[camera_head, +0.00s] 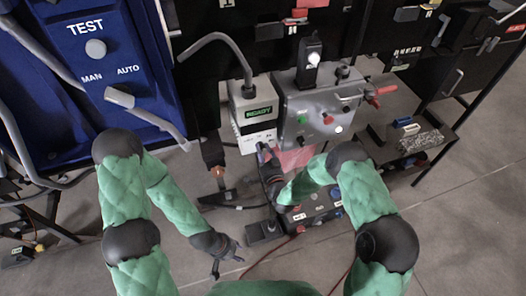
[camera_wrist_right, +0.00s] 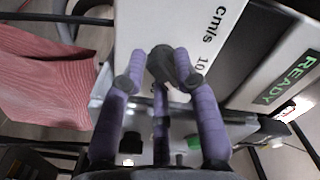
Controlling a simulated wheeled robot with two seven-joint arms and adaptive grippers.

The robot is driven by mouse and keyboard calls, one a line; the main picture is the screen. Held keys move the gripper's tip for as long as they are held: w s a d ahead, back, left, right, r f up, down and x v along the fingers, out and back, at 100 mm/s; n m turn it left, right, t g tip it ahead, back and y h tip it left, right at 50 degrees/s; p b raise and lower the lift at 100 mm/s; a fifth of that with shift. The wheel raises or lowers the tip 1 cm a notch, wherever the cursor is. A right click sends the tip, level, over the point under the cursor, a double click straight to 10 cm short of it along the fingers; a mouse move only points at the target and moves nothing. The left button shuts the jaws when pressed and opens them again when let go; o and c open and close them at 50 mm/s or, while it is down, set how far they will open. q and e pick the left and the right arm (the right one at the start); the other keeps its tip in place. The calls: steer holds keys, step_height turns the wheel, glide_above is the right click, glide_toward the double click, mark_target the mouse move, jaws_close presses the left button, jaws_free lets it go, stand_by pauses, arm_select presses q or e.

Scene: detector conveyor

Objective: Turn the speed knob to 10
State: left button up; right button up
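The speed knob (camera_wrist_right: 160,64) is a dark round knob on a white panel (camera_wrist_right: 200,20) marked "cm/s", with "10" printed just right of the knob. My right gripper (camera_wrist_right: 160,72) has its purple fingers closed in around the knob, with the tips against its sides; the third finger comes from below. In the head view, my right gripper (camera_head: 265,156) is at the lower edge of the white box with the green READY display (camera_head: 258,112); the knob is hidden there. My left gripper (camera_head: 228,264) hangs low over the floor, fingers spread and empty.
A grey control box (camera_head: 325,105) with green and red buttons stands right of the white box. A blue TEST panel (camera_head: 110,60) is at the left. A red cloth-like piece (camera_wrist_right: 50,85) lies left of my right gripper. Open floor (camera_head: 470,230) is at the right.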

jaws_close()
steer(key=shift+d, duration=0.1)
steer(key=shift+f, duration=0.1)
steer(key=shift+d+n+b, duration=0.15)
steer(key=shift+n+b, duration=1.75)
steer(key=shift+n, duration=2.7)
